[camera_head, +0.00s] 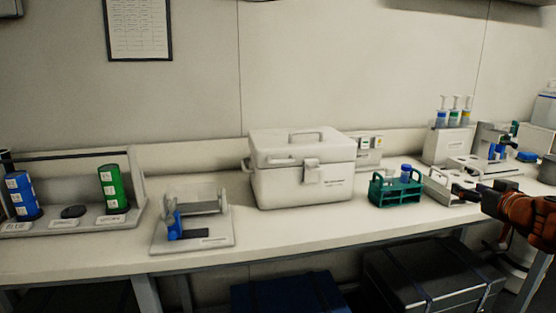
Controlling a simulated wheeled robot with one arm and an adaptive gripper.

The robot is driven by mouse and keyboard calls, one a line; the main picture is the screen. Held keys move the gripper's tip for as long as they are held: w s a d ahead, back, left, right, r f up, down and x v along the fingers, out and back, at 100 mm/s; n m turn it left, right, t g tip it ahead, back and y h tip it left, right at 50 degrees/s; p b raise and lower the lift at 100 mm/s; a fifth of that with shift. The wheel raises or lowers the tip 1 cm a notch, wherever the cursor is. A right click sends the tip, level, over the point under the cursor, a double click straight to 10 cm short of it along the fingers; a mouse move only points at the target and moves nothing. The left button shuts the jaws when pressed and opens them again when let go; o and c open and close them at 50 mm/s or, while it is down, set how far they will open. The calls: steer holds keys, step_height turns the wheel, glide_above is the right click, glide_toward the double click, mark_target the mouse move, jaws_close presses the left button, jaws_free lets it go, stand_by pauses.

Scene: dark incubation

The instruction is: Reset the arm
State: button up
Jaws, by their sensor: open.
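My arm, orange and black, reaches in from the right edge. My gripper (461,191) points left over the front right part of the bench, and its jaws are open. Nothing can be seen held between them. A pale stand is just behind and left of the fingertips. Whether they touch it cannot be told. A green tube rack (396,192) with a blue-capped tube (406,171) stands left of the gripper, apart from it.
A closed white box (302,185) stands mid-bench (330,229). Left are a stand with a blue part (174,222) and a holder with blue (20,195) and green (112,188) cylinders. Pipettes (454,112) stand at the back right. Dark cases (435,275) sit below.

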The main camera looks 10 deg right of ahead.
steer(key=w+a+f+n+g+y, duration=0.1)
steer(key=w+a+n+y, duration=0.15)
steer(key=a, duration=0.85)
steer(key=w+a+f+n+g+y, duration=0.1)
steer(key=w+a+f+g+y, duration=0.2)
steer(key=a, duration=0.7)
steer(key=s+a+f+n+g+y, duration=0.1)
steer(key=s+a+f+g+y, duration=0.3)
steer(key=a, duration=0.7)
steer(key=s+a+f+n+g, duration=0.1)
steer(key=s+a+f+g, duration=0.1)
steer(key=s+a+f, duration=0.6)
steer(key=s+a+f+m+g+h, duration=0.1)
steer(key=s+f+g+h, duration=0.25)
steer(key=s, duration=0.75)
steer(key=s+f+m+g+h, duration=0.25)
steer(key=s+g, duration=0.25)
steer(key=s, duration=0.6)
step_height(320, 180, up, 15)
steer(key=w+t+p, duration=0.1)
steer(key=p, duration=1.3)
steer(key=shift+w+a+n, duration=0.15)
steer(key=shift+a+n, duration=0.05)
steer(key=shift+n, duration=0.1)
